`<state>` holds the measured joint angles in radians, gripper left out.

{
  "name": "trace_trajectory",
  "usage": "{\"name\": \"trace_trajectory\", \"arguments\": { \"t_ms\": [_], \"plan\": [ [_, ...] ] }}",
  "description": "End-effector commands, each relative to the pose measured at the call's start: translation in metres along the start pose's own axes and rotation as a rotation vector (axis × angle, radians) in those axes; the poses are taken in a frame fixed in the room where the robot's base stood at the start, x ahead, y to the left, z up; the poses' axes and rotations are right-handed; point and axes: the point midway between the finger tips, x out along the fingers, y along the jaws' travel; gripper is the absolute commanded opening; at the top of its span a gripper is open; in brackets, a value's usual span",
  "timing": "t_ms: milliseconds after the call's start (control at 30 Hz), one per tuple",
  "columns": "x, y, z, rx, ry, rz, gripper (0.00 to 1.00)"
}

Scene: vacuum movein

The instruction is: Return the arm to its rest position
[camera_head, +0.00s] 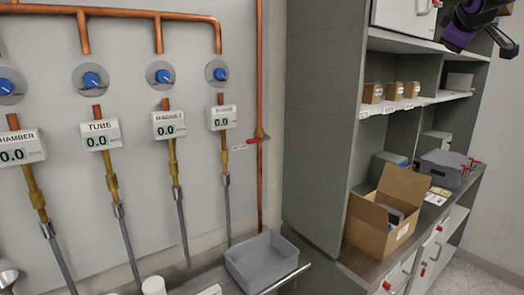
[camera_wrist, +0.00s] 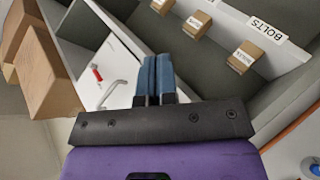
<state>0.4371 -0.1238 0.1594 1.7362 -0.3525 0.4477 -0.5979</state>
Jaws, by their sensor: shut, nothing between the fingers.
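My gripper shows in the wrist view (camera_wrist: 156,64) as two blue fingertips pressed side by side beyond a black bar and a purple body. The fingers are shut and hold nothing. In the head view, purple and black parts of my arm (camera_head: 459,36) hang at the top right corner, in front of the upper part of the shelf unit (camera_head: 313,130). Most of the arm is outside that picture. In the wrist view the fingers point toward a shelf with small labelled cardboard boxes (camera_wrist: 197,24) and a white cabinet (camera_wrist: 125,68).
A grey tub (camera_head: 262,262) sits at the bottom centre. Gauges, blue knobs and copper pipes (camera_head: 259,90) cover the left wall. A "BOLTS" label (camera_wrist: 266,27) marks the shelf edge.

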Motion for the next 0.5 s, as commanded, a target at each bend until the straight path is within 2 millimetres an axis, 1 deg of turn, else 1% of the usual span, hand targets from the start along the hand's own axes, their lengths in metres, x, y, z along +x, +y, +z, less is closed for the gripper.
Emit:
{"name": "trace_trajectory", "arguments": {
  "t_ms": [33, 67, 100, 167, 200, 267, 300, 367, 400, 467, 500],
  "plan": [
    [-0.021, -0.024, 0.004, 0.040, -0.010, -0.040, 0.00],
    [-0.031, -0.038, 0.008, 0.069, -0.020, -0.065, 0.00],
    [-0.044, -0.056, 0.015, 0.108, -0.035, -0.097, 0.00],
    [-0.064, -0.083, 0.025, 0.164, -0.057, -0.147, 0.00],
    [-0.077, -0.100, 0.034, 0.202, -0.074, -0.179, 0.00],
    [-0.096, -0.127, 0.048, 0.258, -0.101, -0.228, 0.00],
    [-0.109, -0.145, 0.058, 0.294, -0.121, -0.261, 0.00],
    [-0.128, -0.172, 0.074, 0.349, -0.152, -0.310, 0.00],
    [-0.139, -0.190, 0.086, 0.384, -0.174, -0.342, 0.00],
    [-0.157, -0.217, 0.104, 0.436, -0.209, -0.391, 0.00],
    [-0.168, -0.234, 0.117, 0.468, -0.233, -0.424, 0.00]
  ]
}}
